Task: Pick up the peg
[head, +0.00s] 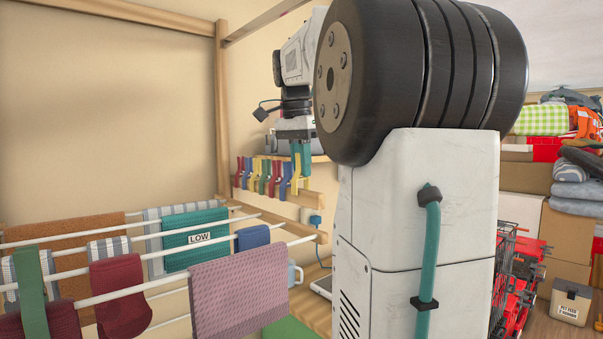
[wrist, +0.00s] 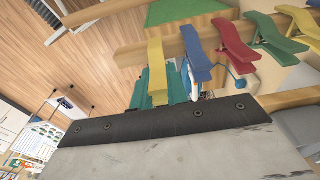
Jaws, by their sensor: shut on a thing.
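A yellow peg (wrist: 157,72) stands between the teal fingers of my gripper (wrist: 160,88) in the wrist view. My gripper is shut on it. In the head view my gripper (head: 301,155) points down at the right end of a row of coloured pegs, with the yellow peg (head: 297,174) at its tips. The peg is at the wooden rail (head: 309,198); I cannot tell whether it still touches it. A blue peg (wrist: 199,62) is close beside the yellow one, then a red peg (wrist: 236,45) and a green peg (wrist: 275,38).
A drying rack with cloths, one teal cloth (head: 194,240) labelled LOW, fills the lower left. A blue mug (head: 294,274) stands below the rail. Boxes (head: 567,240) and folded fabrics are stacked at the right. A wooden post (head: 223,110) rises behind the rack.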

